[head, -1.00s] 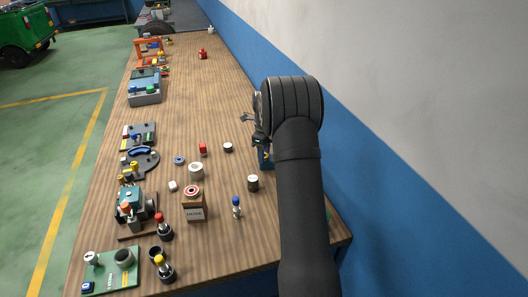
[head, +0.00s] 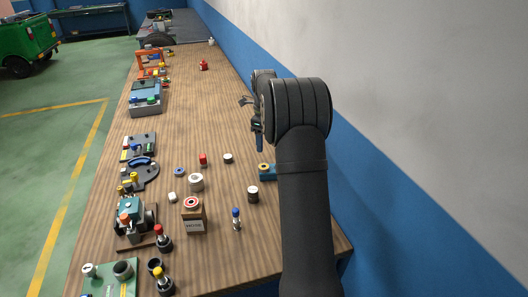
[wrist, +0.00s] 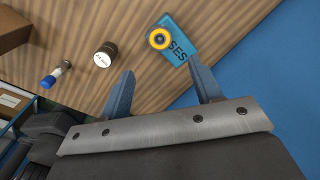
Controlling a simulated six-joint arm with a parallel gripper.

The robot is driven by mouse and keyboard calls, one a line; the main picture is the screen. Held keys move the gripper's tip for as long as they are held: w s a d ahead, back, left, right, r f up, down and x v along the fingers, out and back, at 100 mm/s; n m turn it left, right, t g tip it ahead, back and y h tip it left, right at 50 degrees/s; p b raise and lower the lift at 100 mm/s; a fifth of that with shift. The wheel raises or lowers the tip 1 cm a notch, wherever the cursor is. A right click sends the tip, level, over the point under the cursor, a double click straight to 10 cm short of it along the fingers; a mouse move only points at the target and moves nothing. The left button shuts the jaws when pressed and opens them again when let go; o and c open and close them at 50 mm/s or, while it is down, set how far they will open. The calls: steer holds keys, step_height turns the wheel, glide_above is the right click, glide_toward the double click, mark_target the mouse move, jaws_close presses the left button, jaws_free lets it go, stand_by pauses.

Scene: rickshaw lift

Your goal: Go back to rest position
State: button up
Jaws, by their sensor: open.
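My gripper (head: 258,138) is at the right side of the wooden workbench (head: 205,95), partly hidden behind my arm in the head view. In the wrist view my gripper (wrist: 162,72) has its two blue-grey fingers spread wide with nothing between them. Beyond the fingertips, apart from them, a blue block marked "SES" (wrist: 182,48) with a yellow ring (wrist: 159,38) lies on the bench. The blue block also shows in the head view (head: 268,176), just left of my arm.
Several fixtures line the bench's left side. A blue and grey wall (head: 400,100) runs close on the right.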

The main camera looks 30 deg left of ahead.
steer(key=shift+r, duration=0.85)
steer(key=shift+f, duration=0.1)
step_height(320, 180, down, 12)
steer(key=shift+r, duration=1.95)
